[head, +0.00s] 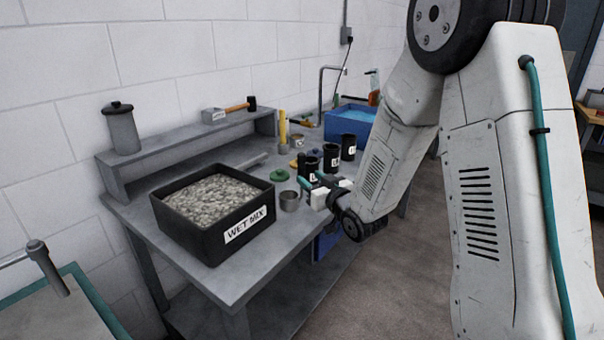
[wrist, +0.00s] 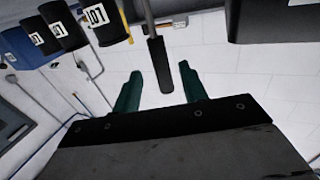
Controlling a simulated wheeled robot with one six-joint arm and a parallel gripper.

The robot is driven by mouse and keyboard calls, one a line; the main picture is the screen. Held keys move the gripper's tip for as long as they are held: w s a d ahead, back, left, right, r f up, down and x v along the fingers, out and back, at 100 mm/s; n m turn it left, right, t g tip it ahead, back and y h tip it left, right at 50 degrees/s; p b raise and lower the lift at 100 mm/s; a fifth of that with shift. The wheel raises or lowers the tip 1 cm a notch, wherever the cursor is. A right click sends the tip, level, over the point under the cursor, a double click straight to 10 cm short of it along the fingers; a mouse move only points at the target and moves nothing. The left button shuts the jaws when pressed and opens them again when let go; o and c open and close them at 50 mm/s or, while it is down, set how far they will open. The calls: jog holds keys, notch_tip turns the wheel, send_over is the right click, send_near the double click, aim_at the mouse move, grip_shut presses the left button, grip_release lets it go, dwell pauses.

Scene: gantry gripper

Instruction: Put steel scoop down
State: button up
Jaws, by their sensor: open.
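The steel scoop (head: 290,201) shows in the head view as a small grey metal cup on the grey workbench (head: 262,279), just right of the black tub. In the wrist view its dark handle (wrist: 158,66) on a thin steel rod lies between my fingertips, with a gap on each side. My gripper (head: 315,182) is open beside the scoop, its teal fingers apart; they also show in the wrist view (wrist: 160,76). The handle is hard to make out in the head view, and the scoop's cup is out of the wrist view.
A black tub (head: 193,232) labelled WET MIX holds grey gravel. A blue basin (head: 345,128) is at the far end. A raised shelf (head: 178,153) runs along the wall.

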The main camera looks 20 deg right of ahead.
jog(key=s+r+m+g+h, duration=0.1)
jog(key=s+r+g, duration=0.2)
jog(key=s, duration=1)
jog(key=s+r+g+h, duration=0.1)
jog(key=s+r+g, duration=0.2)
jog(key=s+g, duration=0.5)
jog(key=s+r+m+g+h, duration=0.1)
jog(key=s+g, duration=0.4)
jog(key=s, duration=1.5)
notch_tip(320, 180, up, 2)
jog(key=shift+d+m+h, duration=0.3)
jog(key=shift+d+h, duration=0.15)
jog(key=shift+h, duration=0.05)
jog(key=shift+o, duration=0.3)
jog(key=shift+s, duration=0.1)
